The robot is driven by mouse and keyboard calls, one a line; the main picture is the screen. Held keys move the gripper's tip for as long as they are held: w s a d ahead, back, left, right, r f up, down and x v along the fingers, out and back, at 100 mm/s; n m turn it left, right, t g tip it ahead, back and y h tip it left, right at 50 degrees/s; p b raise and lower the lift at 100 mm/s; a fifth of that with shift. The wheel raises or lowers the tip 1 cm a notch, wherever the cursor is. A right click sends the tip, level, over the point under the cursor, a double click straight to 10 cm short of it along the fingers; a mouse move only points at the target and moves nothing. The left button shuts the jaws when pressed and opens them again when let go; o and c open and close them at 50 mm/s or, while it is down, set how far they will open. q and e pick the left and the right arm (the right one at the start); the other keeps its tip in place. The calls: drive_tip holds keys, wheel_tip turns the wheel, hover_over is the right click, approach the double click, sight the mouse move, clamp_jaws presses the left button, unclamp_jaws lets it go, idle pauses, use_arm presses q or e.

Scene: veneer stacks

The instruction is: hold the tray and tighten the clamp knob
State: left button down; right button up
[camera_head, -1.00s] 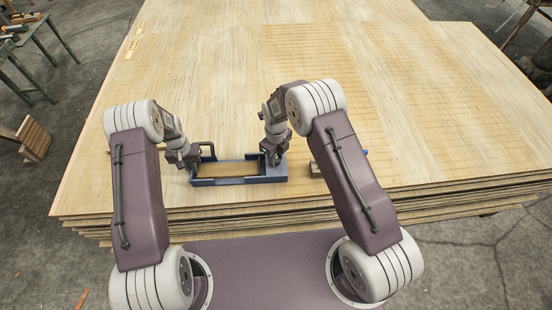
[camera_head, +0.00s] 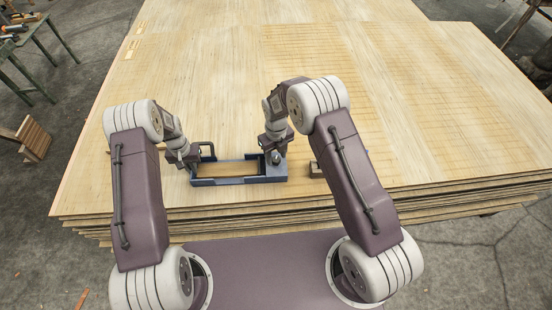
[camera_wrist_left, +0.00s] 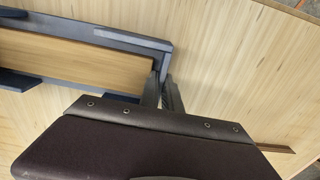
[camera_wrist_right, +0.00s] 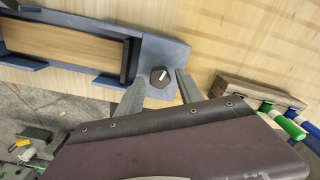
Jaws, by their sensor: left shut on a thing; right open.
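The blue tray (camera_head: 238,181) lies on the veneer stack near its front edge, with a wooden piece (camera_head: 228,169) inside its frame. My left gripper (camera_head: 192,162) is shut on the tray's left end; it also shows at the tray's end wall in the left wrist view (camera_wrist_left: 164,90). The dark clamp knob (camera_wrist_right: 160,77), with a pale mark on top, sits on the tray's right end. My right gripper (camera_wrist_right: 160,82) is open, its two fingertips at either side of the knob. Whether they touch it I cannot tell.
A small wooden block (camera_head: 316,170) stands right of the tray. In the right wrist view, green- and blue-handled tools (camera_wrist_right: 290,127) lie by this block (camera_wrist_right: 252,92). The veneer top (camera_head: 240,80) behind the tray is clear. The stack's front edge is close.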

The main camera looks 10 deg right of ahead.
drive_tip(key=shift+r, duration=2.3)
wheel_tip(320, 180, up, 7)
drive_tip(key=shift+r, duration=0.1)
wheel_tip(320, 180, up, 7)
hover_over(276, 159)
wheel_tip(276, 159, up, 7)
idle(0.3)
